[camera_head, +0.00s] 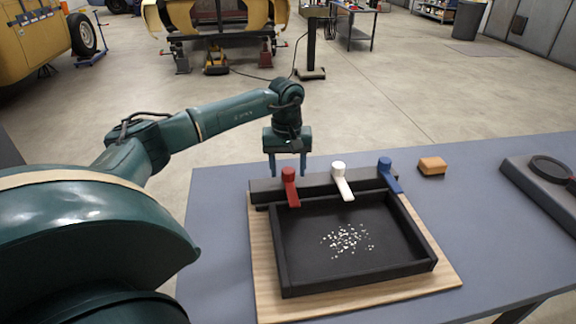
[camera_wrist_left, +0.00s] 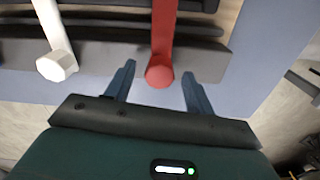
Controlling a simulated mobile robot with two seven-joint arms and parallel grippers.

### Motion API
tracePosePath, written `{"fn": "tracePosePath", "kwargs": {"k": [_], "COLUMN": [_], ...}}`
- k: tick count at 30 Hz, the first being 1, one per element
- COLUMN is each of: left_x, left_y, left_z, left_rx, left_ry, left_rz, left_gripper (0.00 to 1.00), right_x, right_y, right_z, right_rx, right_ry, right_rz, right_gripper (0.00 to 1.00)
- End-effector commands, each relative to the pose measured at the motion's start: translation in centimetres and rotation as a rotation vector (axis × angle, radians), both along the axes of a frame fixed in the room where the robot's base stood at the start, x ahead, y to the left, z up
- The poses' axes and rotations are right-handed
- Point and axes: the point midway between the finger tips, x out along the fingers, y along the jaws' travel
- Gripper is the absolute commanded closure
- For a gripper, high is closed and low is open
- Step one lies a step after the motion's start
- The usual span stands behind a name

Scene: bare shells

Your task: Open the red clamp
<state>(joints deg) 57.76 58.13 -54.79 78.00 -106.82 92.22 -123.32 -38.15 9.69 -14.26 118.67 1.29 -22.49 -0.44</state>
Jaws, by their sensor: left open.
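The red clamp (camera_head: 289,186) is a lever on the left end of a dark bar at the back of a black tray (camera_head: 281,258). Its arm points toward the front, over the tray's edge. My left gripper (camera_head: 288,172) hangs just behind it, fingers down. In the left wrist view, the round head of the red clamp (camera_wrist_left: 160,74) shows between the two blue fingers (camera_wrist_left: 158,85), with space on both sides. The gripper is open and holds nothing. The right gripper is in neither view.
A white clamp (camera_head: 341,180) and a blue clamp (camera_head: 388,175) sit along the same bar to the right. Small pale bits lie in the tray, on a wooden board (camera_head: 262,285). An orange block (camera_head: 432,166) and a dark device (camera_head: 545,190) lie right on the grey table.

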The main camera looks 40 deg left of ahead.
Motion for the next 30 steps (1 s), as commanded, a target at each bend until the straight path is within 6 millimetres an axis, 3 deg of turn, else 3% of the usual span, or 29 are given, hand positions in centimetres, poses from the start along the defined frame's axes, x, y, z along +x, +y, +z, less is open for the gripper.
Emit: {"fn": "tracePosePath", "kwargs": {"k": [7,26,30], "left_x": [0.01,0.01,0.01], "left_y": [-0.02,-0.02,-0.01], "left_z": [-0.06,-0.01,0.00], "left_rx": [0.000,0.000,0.000], "left_ry": [0.000,0.000,0.000], "left_rz": [-0.001,-0.001,0.000], "left_gripper": [0.48,0.99,1.00], "right_x": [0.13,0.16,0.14], "right_y": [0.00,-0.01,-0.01], "right_z": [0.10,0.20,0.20], "right_rx": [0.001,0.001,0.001], "right_ry": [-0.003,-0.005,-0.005], "right_rz": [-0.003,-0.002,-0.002], "right_gripper": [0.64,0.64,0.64]}}
